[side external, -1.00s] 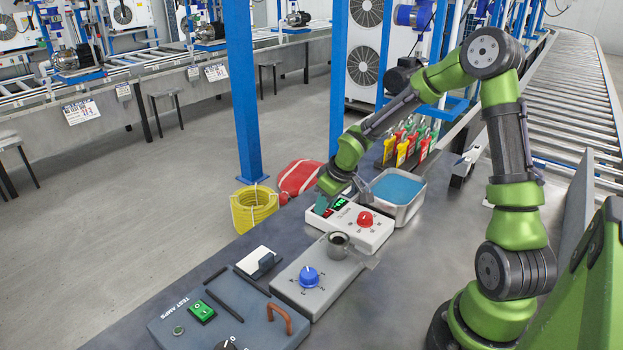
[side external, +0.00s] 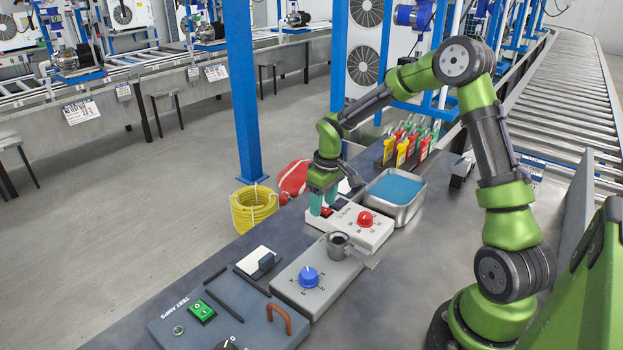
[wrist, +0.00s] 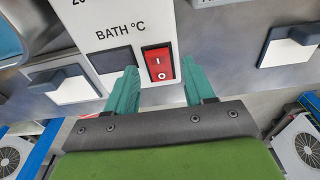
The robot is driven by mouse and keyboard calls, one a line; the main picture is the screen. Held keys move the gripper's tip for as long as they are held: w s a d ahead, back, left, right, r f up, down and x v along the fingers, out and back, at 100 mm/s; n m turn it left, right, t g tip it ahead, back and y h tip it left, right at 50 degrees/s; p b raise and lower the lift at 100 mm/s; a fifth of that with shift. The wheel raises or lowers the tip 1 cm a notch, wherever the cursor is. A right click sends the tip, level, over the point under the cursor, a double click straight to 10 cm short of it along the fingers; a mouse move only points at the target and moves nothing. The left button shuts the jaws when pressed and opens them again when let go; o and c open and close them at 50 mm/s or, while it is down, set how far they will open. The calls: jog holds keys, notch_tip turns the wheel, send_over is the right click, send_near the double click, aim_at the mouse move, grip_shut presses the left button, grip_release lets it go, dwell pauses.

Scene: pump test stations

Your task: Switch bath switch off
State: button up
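The bath switch (wrist: 159,64) is a red rocker marked I and O, beside the "BATH °C" label on a white control box (wrist: 130,18). The small display (wrist: 110,60) left of it is dark. Which side of the rocker is pressed is hard to tell. The switch also shows in the side view (side external: 327,212), partly behind the fingers. My gripper (wrist: 161,80) is open and empty, its teal fingertips apart on either side of the switch's lower part in the wrist view. In the side view my gripper (side external: 322,207) points down above the box's left end.
A red knob (side external: 365,219) sits on the same box. The metal bath (side external: 404,213) with blue liquid stands behind it. A grey box with a blue knob (side external: 309,276) and a metal cup (side external: 338,240) are in front. The blue-grey test amps panel (side external: 178,331) lies nearer.

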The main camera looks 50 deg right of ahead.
aim_at(328, 211)
notch_tip(328, 211, up, 17)
jog(key=s, duration=0.1)
jog(key=shift+s, duration=0.35)
jog(key=shift+f, duration=0.1)
dwell(0.4)
